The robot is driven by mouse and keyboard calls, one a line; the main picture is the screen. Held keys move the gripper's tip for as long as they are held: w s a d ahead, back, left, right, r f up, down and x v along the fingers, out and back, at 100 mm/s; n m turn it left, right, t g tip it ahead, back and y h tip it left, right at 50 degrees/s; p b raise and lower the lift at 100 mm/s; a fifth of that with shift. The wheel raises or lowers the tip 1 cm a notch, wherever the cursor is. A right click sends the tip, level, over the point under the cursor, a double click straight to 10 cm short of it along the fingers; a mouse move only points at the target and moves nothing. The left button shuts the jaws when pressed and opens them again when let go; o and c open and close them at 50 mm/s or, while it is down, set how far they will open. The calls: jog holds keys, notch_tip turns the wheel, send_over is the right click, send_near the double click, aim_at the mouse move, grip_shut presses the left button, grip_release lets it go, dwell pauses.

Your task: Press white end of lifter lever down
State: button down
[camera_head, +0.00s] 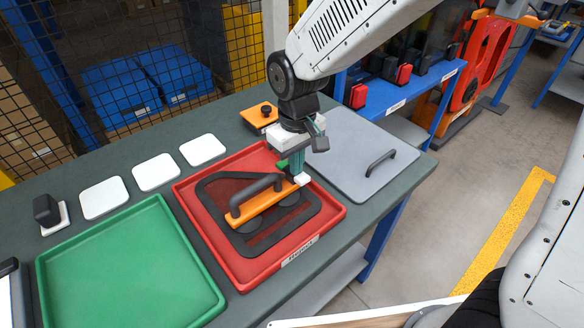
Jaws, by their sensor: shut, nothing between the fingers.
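An orange suction lifter (262,206) with a dark curved handle and dark round pads lies on a dark panel (249,239) in the red tray (239,269). The small white end of the lifter's lever (302,179) shows at the lifter's right end. My gripper (298,175) points down at that end, its fingers shut and empty. The fingertips look right beside or on the white end; I cannot tell whether they touch it. My gripper hides part of the lifter's right end.
A green tray (132,315) stands at the front left. White square pads (156,172) lie along the back. An orange block with a black knob (261,114) sits behind the red tray. A grey plate with a handle (346,176) lies at the right. A mesh fence (110,60) stands behind.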

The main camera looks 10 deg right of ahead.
jog(key=shift+f, duration=0.15)
jog(key=shift+r, duration=3.55)
